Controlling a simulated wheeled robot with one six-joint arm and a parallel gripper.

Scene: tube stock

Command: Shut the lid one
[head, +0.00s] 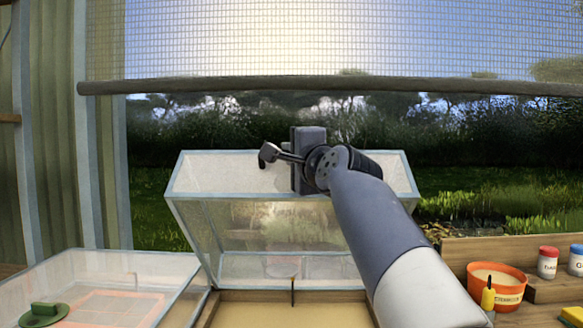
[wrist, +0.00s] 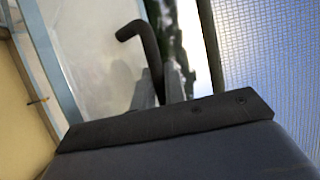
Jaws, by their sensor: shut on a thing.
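A clear, box-shaped lid with a pale blue frame (head: 180,176) stands raised and tilted open over a shallow tan-bottomed bed (head: 250,312). My gripper (head: 294,158) is at the lid's upper edge. In the wrist view my gripper's grey fingers (wrist: 161,90) are shut on a dark hooked handle (wrist: 143,38). The handle's bent end also shows left of my gripper in the head view (head: 268,154). The lid's clear panel (wrist: 105,55) fills the left of the wrist view. My arm hides the lid's right part.
A second clear-topped frame (head: 115,262) lies low at the left, with a green object (head: 43,314) at its front. An orange pot (head: 496,284), a yellow-handled tool (head: 488,297) and small jars (head: 548,262) stand at the right. A horizontal bar (head: 420,86) and mesh are behind and above.

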